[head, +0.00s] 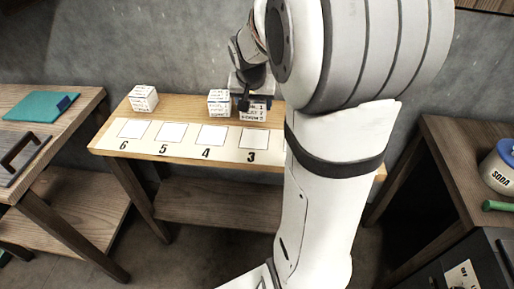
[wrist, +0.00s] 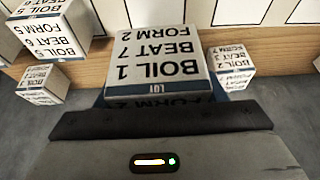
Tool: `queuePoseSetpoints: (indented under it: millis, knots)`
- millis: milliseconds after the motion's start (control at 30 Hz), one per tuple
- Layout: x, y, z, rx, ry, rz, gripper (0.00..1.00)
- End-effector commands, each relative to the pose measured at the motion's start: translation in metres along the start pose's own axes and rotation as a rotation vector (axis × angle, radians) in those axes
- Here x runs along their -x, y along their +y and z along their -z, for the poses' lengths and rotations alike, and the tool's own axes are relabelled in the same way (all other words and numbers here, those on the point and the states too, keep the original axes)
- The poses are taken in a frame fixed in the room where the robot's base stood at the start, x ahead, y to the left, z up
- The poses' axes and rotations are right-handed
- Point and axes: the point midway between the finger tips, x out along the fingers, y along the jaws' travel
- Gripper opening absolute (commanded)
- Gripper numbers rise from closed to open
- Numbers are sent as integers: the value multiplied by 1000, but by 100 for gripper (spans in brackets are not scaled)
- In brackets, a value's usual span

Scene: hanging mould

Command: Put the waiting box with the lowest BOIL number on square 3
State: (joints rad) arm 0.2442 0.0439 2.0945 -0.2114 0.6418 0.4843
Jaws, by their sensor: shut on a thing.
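My gripper (head: 254,97) is shut on a white box (head: 253,113) behind square 3 (head: 254,139). In the wrist view this held box (wrist: 155,68) shows upside-down print reading BOIL 1, BEAT 7, FORM 2. I cannot tell whether it is clear of the bench top. Square 3 looks empty in the head view. In the wrist view, a box to the right (wrist: 232,67) reads BOIL 2, and a larger-looking box to the left (wrist: 52,32) reads BOIL 5. A small box at lower left (wrist: 42,84) has print too small to read surely.
Two boxes stand along the bench's back, one behind square 4 (head: 220,103) and one at far left (head: 143,98). Squares 4 (head: 212,135), 5 (head: 171,132) and 6 (head: 134,128) look empty. My arm hides the bench's right part. Side tables flank the bench.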

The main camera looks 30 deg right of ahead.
Motion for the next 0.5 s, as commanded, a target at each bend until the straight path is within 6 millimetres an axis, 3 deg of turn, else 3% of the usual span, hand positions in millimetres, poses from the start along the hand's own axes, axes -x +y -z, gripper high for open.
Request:
queuePoseSetpoints:
  millis: [300, 500]
  knots:
    - [-46, 3, -20, -8, -3, -6, 36]
    - [-60, 3, -25, -9, 1, -5, 36]
